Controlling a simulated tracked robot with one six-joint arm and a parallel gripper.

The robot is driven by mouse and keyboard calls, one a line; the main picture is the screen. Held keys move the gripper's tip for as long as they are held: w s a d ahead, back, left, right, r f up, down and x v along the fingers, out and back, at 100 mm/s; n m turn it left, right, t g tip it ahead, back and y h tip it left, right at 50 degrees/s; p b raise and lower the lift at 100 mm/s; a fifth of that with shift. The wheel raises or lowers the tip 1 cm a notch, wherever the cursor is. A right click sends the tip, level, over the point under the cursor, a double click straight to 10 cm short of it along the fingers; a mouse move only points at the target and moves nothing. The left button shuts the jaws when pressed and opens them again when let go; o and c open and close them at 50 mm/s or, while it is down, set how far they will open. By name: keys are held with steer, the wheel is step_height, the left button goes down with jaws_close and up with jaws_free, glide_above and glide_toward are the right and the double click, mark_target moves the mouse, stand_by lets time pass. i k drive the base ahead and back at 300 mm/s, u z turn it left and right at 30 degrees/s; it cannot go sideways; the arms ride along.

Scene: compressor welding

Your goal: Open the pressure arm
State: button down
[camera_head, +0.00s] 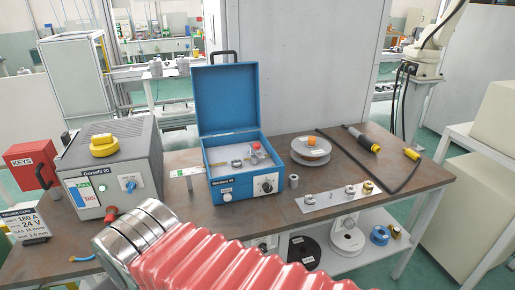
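A blue wire feeder box (224,189) stands on the brown workbench with its lid (226,100) raised upright. Inside it, on a light panel, is a small drive mechanism with a metal part (237,163) and a red-tipped lever (256,147), which looks like the pressure arm. It seems to stand roughly upright, but it is too small to tell whether it is latched. My red ribbed arm with silver rings crosses the bottom of the view, in front of the bench and below the box. My gripper is not in view.
A grey welding machine (111,165) with a yellow part on top stands left of the box. A grey spool (311,151), a torch with a black cable (362,140) and a metal strip with small parts (338,197) lie to the right. A red KEYS box (33,163) is far left.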

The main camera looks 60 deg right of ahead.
mark_target(256, 146)
steer(key=u, duration=0.05)
steer(key=i, duration=1)
steer(key=z, duration=0.05)
